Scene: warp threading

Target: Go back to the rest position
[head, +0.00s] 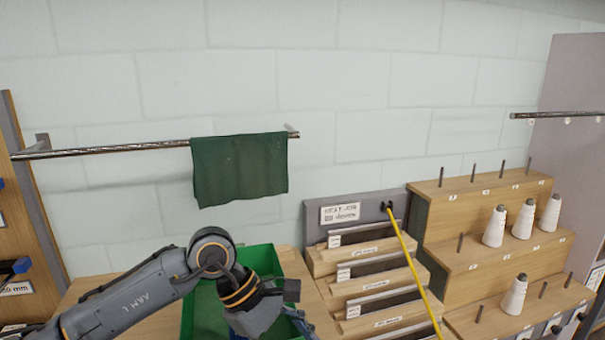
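My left arm comes in from the lower left, and my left gripper (285,318) points down in front of the green tray. Its fingertips are cut off or hidden at the bottom edge, so I cannot tell whether it is open or holds anything. My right gripper is not in view.
A green tray (262,258) sits behind my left gripper. A slotted wooden rack (400,250) stands to its right, with a slanting yellow rod (412,265) in front. A stepped peg stand (450,205) holds several white cones (494,226). A green cloth (240,168) hangs on a wall rail (110,149).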

